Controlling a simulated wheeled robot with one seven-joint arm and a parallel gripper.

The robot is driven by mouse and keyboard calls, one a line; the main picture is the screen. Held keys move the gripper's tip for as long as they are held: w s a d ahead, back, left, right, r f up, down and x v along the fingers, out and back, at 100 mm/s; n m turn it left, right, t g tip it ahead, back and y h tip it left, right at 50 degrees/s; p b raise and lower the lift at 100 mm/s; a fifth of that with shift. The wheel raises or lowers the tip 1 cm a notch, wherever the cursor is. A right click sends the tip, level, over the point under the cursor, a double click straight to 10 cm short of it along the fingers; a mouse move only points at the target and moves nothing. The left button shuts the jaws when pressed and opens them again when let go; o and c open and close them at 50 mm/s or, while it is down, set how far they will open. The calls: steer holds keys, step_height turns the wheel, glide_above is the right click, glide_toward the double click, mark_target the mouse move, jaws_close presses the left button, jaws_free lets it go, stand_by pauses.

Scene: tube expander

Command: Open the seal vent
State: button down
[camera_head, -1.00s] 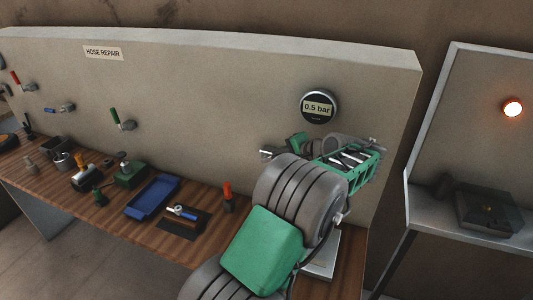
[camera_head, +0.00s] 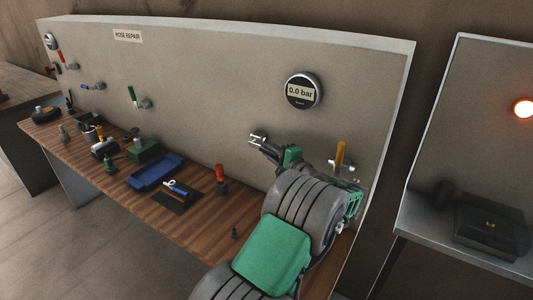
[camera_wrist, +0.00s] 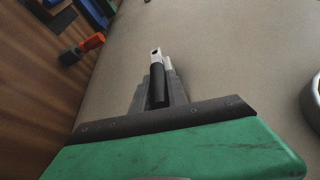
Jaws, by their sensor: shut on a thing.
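A black-handled lever (camera_wrist: 158,84) with a pale metal end sits between the fingers of my gripper (camera_wrist: 160,92) in the wrist view. My gripper is shut on this lever. In the head view, my gripper (camera_head: 268,148) is at the wall panel, at a small metal valve fitting (camera_head: 257,138). The fingers hide much of the lever there. I see no label that names the seal vent. A round gauge (camera_head: 302,91) above reads 0.0 bar.
A yellow-handled valve (camera_head: 341,153) stands upright right of my gripper, partly behind my arm. Red, blue and green-handled valves line the panel at left. The wooden bench (camera_head: 215,225) holds a blue tray (camera_head: 155,171) and several tools.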

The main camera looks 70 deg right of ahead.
steer(key=shift+s, duration=0.1)
steer(key=c, duration=1.5)
jaws_free()
steer(key=shift+d, duration=0.1)
steer(key=shift+o, duration=1)
steer(key=shift+s+f, duration=0.1)
steer(key=b+v, duration=0.2)
steer(key=v, duration=0.5)
steer(key=shift+a, duration=0.3)
steer(key=shift+s, duration=0.15)
